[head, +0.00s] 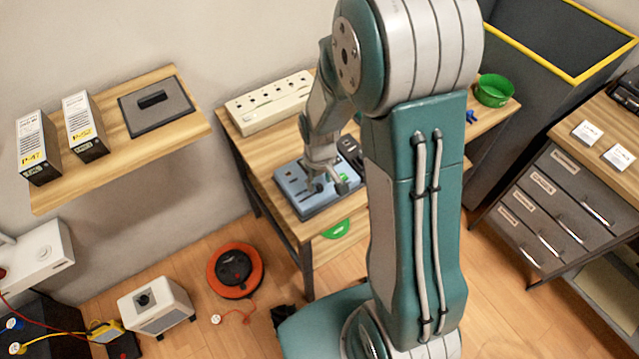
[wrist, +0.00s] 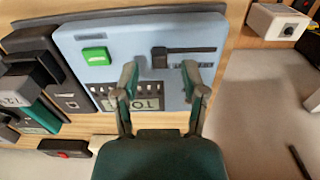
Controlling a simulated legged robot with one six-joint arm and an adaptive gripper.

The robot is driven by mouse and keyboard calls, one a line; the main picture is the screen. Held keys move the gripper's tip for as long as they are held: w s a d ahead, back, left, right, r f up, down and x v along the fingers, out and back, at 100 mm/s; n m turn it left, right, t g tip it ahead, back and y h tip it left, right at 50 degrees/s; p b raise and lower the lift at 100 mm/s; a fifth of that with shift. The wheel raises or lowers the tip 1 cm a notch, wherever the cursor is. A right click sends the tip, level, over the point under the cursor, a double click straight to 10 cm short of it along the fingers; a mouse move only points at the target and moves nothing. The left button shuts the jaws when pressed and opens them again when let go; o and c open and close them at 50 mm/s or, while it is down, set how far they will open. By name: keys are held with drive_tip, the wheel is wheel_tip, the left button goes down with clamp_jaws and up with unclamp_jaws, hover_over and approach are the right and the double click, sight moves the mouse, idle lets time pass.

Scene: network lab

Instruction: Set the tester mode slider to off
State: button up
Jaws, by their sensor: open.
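The tester, a light blue box (head: 312,200), lies on the wooden workbench in the head view. In the wrist view the tester (wrist: 125,48) shows a green patch (wrist: 96,56), a dark slot (wrist: 192,51) and an upside-down lettered label (wrist: 150,103). The slider's dark knob (wrist: 159,58) sits at the left end of the slot. My gripper (wrist: 161,80) is open over the tester, its fingers spread either side of the knob's position, with nothing held. In the head view my gripper (head: 328,183) is just above the box. Contact with the knob cannot be told.
Dark devices (wrist: 55,85) stand close to the left of the tester in the wrist view. A power strip (head: 270,101) lies at the back of the bench. A green bowl (head: 494,90) is at the bench's right end. A cable reel (head: 235,270) sits on the floor.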

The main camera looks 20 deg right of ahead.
sight(300, 202)
drive_tip(key=shift+f, duration=1)
clamp_jaws()
drive_tip(key=shift+s+a, duration=0.25)
drive_tip(key=shift+a, duration=0.6)
drive_tip(key=shift+s+a, duration=0.2)
drive_tip(key=shift+a, duration=0.7)
drive_tip(key=shift+s+a, duration=0.25)
drive_tip(key=shift+a, duration=0.6)
drive_tip(key=shift+d, duration=0.15)
drive_tip(key=shift+c, duration=0.6)
unclamp_jaws()
drive_tip(key=shift+o, duration=0.6)
drive_tip(key=shift+a, duration=0.35)
